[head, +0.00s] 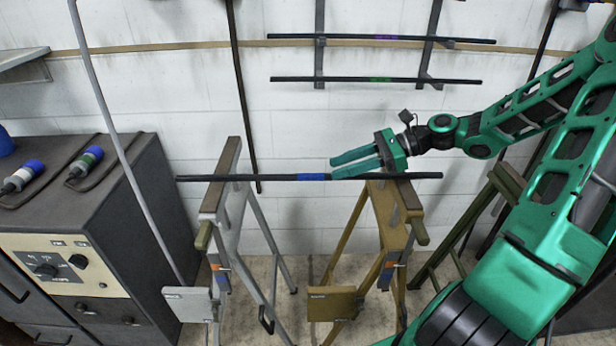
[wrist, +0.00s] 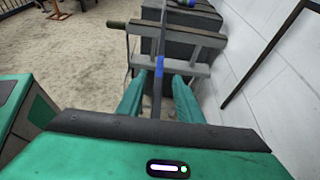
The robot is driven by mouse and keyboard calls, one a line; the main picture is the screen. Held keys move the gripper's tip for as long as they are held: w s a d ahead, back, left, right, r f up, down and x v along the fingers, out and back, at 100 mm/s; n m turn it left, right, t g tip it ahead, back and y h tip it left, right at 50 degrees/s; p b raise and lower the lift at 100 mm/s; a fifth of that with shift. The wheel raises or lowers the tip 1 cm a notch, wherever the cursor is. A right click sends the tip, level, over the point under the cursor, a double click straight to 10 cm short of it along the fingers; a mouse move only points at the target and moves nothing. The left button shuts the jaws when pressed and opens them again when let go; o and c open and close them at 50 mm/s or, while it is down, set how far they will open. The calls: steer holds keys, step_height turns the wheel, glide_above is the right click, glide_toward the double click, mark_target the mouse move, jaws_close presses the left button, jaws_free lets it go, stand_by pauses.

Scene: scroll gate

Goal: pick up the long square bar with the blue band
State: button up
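The long dark bar with the blue band (head: 265,178) lies level across two trestles in the head view. Its blue band (head: 312,177) is near the middle, between the trestles. My gripper (head: 334,167) is just right of the band, its fingers pointing left along the bar. One finger overlaps the bar in that view. In the wrist view the bar (wrist: 157,103) runs between the two spread fingers of my gripper (wrist: 159,77), with the blue band just beyond the fingertips. Light shows on both sides of the bar, so the gripper is open. How deep the bar sits between the fingers is unclear.
The grey trestle (head: 232,205) and yellow trestle (head: 390,215) bear the bar. Two other bars, with a purple band (head: 385,37) and a green band (head: 380,79), rest on wall brackets. A dark cabinet (head: 125,200) stands left. Upright poles lean at the wall.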

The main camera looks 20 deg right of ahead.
mark_target(311, 175)
steer(key=shift+x, duration=2.85)
steer(key=shift+r, duration=0.15)
jaws_close()
steer(key=shift+w+r, duration=0.1)
